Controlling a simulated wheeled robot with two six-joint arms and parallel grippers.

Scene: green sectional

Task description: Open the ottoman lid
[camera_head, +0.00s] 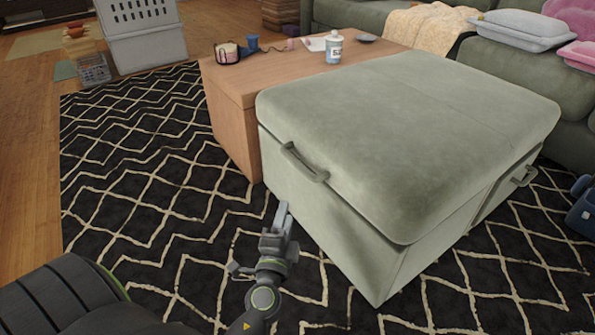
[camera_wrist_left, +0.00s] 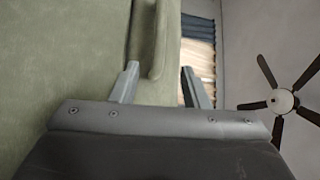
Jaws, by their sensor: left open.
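The sage-green ottoman (camera_head: 400,120) stands on the rug in the middle right of the head view. Its padded lid lies flat and closed on the body. A curved green handle (camera_head: 304,165) sits on the lid's near-left side. My left gripper (camera_head: 283,212) is below and slightly left of this handle, apart from it in the head view, with its fingers pointing up. In the left wrist view my left gripper (camera_wrist_left: 160,74) is open and empty. The green ottoman side (camera_wrist_left: 65,60) fills the left, and the handle (camera_wrist_left: 155,45) shows beyond the fingertips. My right gripper is not seen.
A wooden table (camera_head: 235,95) holding a bottle (camera_head: 334,47) and small items stands against the ottoman's far-left side. A green sofa (camera_head: 510,75) is behind it. A dark blue object (camera_head: 582,207) lies at the right edge. Patterned rug (camera_head: 130,150) is clear at left.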

